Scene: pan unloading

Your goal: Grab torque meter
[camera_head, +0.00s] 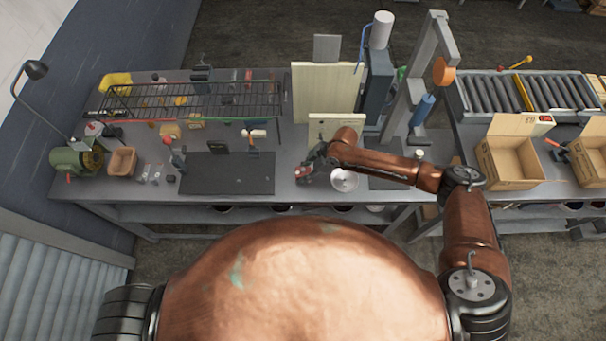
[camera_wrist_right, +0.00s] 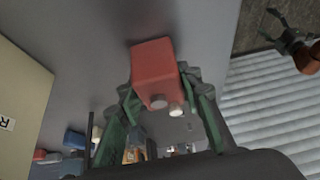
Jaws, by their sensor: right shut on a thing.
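A red, box-shaped device (camera_wrist_right: 155,65) with a round pale knob on its end fits the torque meter, though no label shows. My right gripper (camera_wrist_right: 166,112) is shut on it, with its green fingers on either side. In the head view my right gripper (camera_head: 316,160) is over the workbench, right of the black mat, with the red device (camera_head: 302,172) at its tips. I cannot tell if the device touches the bench. My left gripper (camera_wrist_right: 283,28) shows small at the upper right of the wrist view, its fingers apart and empty; it is not in the head view.
The grey workbench (camera_head: 300,193) holds a black mat (camera_head: 227,173), a wire rack (camera_head: 190,102) and a pale upright board (camera_head: 326,92). A round silvery dish (camera_head: 344,180) lies beneath my right forearm. Cardboard boxes (camera_head: 507,152) stand at the right, before a roller conveyor (camera_head: 485,92).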

